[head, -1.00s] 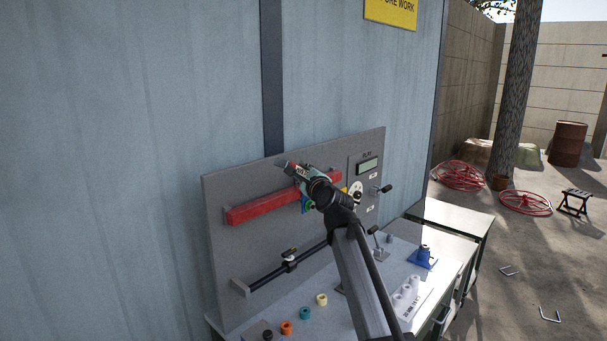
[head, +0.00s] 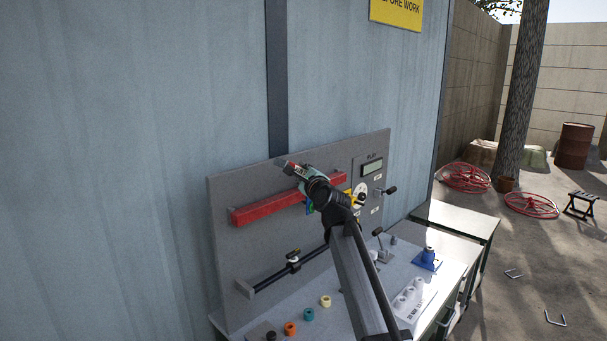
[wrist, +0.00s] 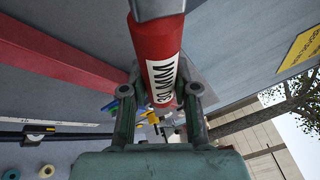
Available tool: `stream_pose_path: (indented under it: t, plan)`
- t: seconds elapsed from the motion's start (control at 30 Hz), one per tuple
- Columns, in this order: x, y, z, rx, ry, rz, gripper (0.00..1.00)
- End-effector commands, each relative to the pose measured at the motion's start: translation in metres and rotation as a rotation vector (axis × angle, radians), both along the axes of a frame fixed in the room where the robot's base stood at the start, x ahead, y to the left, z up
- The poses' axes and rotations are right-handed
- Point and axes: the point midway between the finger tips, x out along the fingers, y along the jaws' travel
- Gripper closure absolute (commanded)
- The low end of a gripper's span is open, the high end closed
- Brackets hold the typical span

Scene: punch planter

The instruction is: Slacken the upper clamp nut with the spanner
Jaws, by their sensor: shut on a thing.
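My gripper (head: 300,172) is in front of the upper part of the grey panel (head: 228,290), close to the red bar (head: 265,210). It is shut on a red handle with a white "30 MM" label, which I take to be the spanner (wrist: 162,50). A grey metal part of it shows at the top edge of the wrist view. My gripper and arm cover the right part of the red bar. I cannot make out the upper clamp nut, or whether the spanner touches anything.
A black rod with a sliding clamp (head: 293,260) runs below the red bar. Several coloured rings, including a yellow one (head: 325,301), stand on the bench below. A crank handle (head: 387,191) sticks out of the panel.

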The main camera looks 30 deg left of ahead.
Motion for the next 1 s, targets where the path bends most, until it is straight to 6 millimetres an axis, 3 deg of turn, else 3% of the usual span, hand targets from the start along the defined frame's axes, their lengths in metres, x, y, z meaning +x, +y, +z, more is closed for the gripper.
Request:
stream_pose_path:
  t: [1.0]
  plan:
    - [0.006, 0.018, 0.001, 0.002, -0.002, -0.002, 1.00]
